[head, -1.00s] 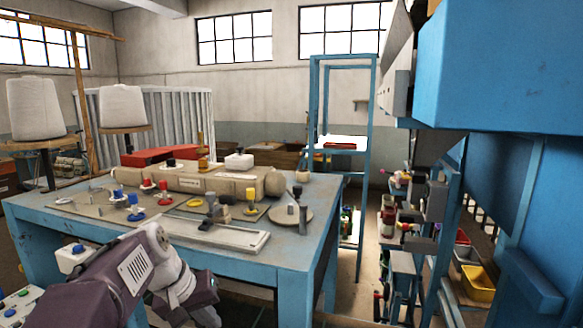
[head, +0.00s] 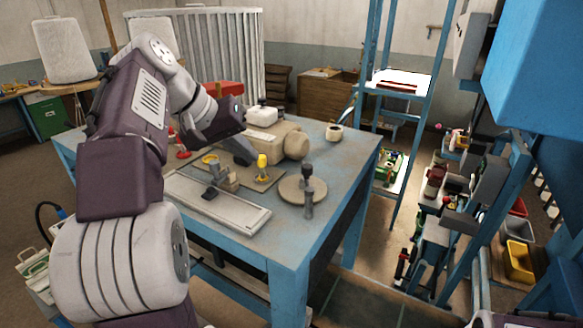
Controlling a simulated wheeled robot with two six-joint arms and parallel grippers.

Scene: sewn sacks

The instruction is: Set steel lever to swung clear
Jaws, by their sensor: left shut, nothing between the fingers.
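A grey lever-like piece with a dark top (head: 308,200) stands upright at a round pale plate (head: 291,192) near the right end of the blue table. A second grey lever-like fitting (head: 214,176) stands on a long pale board (head: 213,203); I cannot tell for sure which is the steel lever. My left gripper (head: 246,157) is shut and empty, above the table in front of the long beige sack (head: 285,140). It appears apart from both fittings. My right gripper is out of view.
A yellow-topped peg (head: 262,167) and a yellow ring (head: 210,159) are near the left gripper. Blue racks (head: 480,215) stand at the right.

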